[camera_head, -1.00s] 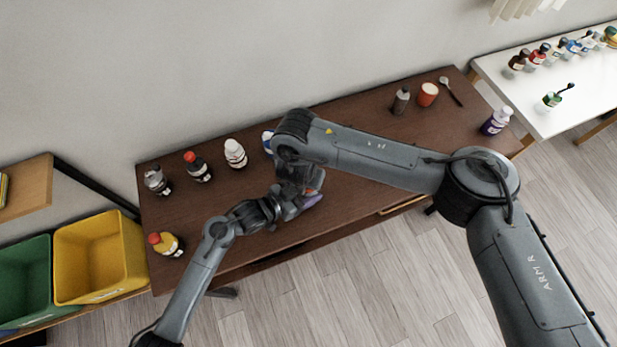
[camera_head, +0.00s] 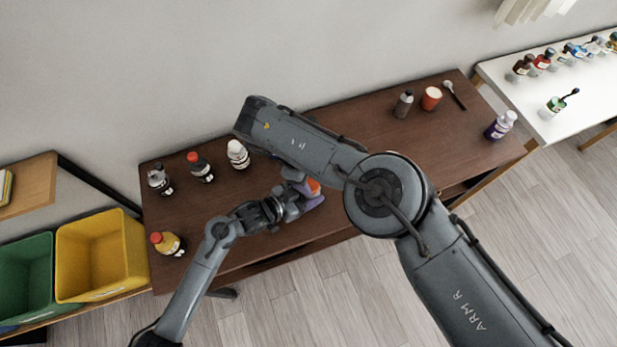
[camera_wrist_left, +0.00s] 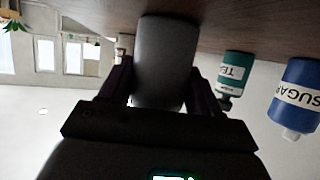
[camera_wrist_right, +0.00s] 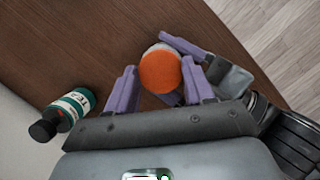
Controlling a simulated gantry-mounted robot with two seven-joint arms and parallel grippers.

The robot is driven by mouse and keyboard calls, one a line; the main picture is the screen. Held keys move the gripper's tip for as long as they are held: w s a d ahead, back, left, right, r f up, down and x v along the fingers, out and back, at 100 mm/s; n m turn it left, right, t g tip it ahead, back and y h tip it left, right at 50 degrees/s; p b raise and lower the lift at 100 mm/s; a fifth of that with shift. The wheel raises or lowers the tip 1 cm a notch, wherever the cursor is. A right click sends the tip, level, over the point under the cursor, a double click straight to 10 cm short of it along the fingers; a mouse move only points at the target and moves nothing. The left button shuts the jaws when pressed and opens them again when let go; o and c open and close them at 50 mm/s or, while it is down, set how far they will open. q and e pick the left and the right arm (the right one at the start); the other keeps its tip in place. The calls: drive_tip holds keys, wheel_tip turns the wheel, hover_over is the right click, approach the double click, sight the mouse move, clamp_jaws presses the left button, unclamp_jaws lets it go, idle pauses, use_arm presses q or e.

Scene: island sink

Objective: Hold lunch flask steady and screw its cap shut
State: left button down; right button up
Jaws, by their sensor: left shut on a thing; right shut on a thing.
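The lunch flask (camera_wrist_left: 163,60) has a plain grey body in the left wrist view. My left gripper (camera_wrist_left: 160,88) is shut on it from both sides, near the front edge of the brown table. The orange cap (camera_wrist_right: 160,70) sits on top of the flask in the right wrist view, with a pale rim showing beside it. My right gripper (camera_wrist_right: 160,84) is shut on the cap from above. The cap also shows as a small orange patch in the head view (camera_head: 313,187). The forearm of my right arm hides part of the table there. I cannot see the thread.
A green bottle (camera_wrist_right: 68,112) and a blue sugar bottle (camera_wrist_left: 300,92) stand close by. Several bottles line the left part of the brown table (camera_head: 400,150).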

drive_tip(key=o, duration=1.1)
drive_tip(key=shift+r, duration=2.25)
drive_tip(key=shift+c, duration=0.4)
